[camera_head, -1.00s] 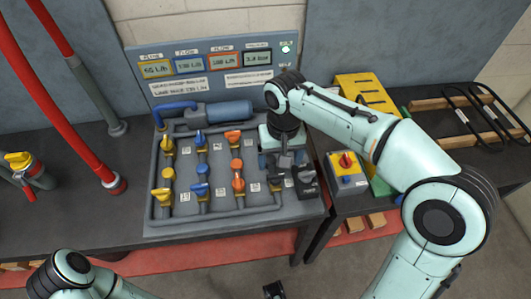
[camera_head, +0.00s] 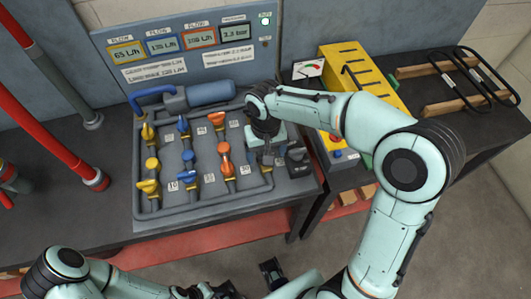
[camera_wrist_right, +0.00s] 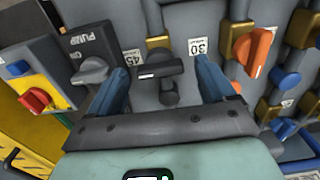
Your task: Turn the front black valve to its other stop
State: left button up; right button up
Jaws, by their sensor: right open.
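The front black valve (camera_wrist_right: 160,72) shows in the right wrist view as a dark bar handle lying roughly crosswise between my right fingers. A rounded dark part sits just below it. My right gripper (camera_wrist_right: 161,85) is open, with one blue-grey finger on each side of the handle and visible gaps to both. In the head view my right gripper (camera_head: 266,157) is over the right-hand valve column and hides most of the black valves. My left gripper (camera_head: 271,271) seems to be the dark part at the bottom centre, away from the panel; its jaw opening is unclear.
Orange valves (camera_head: 225,160) stand left of my right gripper, with blue and yellow ones further left. A yellow case (camera_head: 368,80) and a red-knobbed box (camera_head: 338,145) stand to the right.

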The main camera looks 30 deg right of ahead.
pick_arm(q)
jog(key=shift+f, duration=0.1)
pick_arm(e)
jog(key=shift+f, duration=0.5)
jog(key=c, duration=1.1)
jog(key=shift+o, duration=0.2)
